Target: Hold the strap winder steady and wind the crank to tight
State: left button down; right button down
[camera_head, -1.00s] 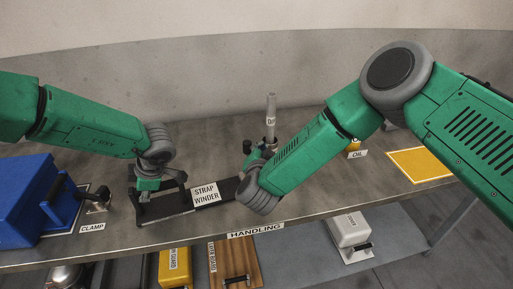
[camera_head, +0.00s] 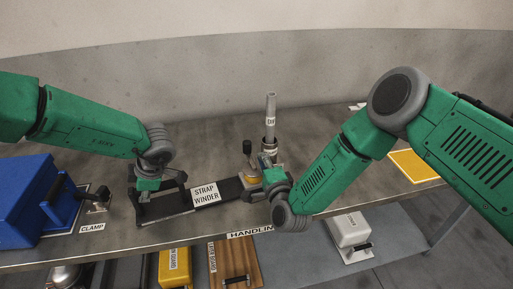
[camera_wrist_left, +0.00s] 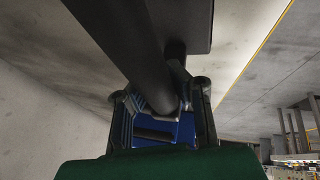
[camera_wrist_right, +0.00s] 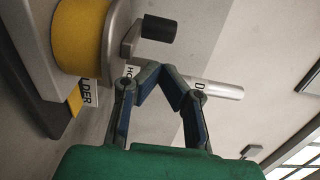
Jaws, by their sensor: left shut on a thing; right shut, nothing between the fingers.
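The strap winder (camera_head: 230,188) lies on the bench, a dark base with a white label. At its right end are a yellow drum (camera_head: 270,151) and a crank with an upright black knob (camera_head: 247,147). My left gripper (camera_head: 148,190) is shut on the black bar handle at the winder's left end. The left wrist view shows the bar (camera_wrist_left: 140,55) running between its fingers. My right gripper (camera_head: 272,178) is shut and empty at the drum's near side. In the right wrist view its closed fingertips (camera_wrist_right: 160,72) are apart from the crank knob (camera_wrist_right: 159,28).
A grey post (camera_head: 271,112) stands in a holder behind the drum. A blue box (camera_head: 25,200) and a clamp (camera_head: 97,205) are at the left. A yellow mat (camera_head: 413,165) lies at the right. Boxes and a wooden board (camera_head: 235,262) sit below the bench edge.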

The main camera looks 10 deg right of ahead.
jog(key=w, duration=0.5)
jog(key=shift+w+a, duration=0.2)
jog(key=shift+w, duration=0.15)
jog(key=shift+a+y, duration=0.5)
jog(key=shift+a, duration=0.1)
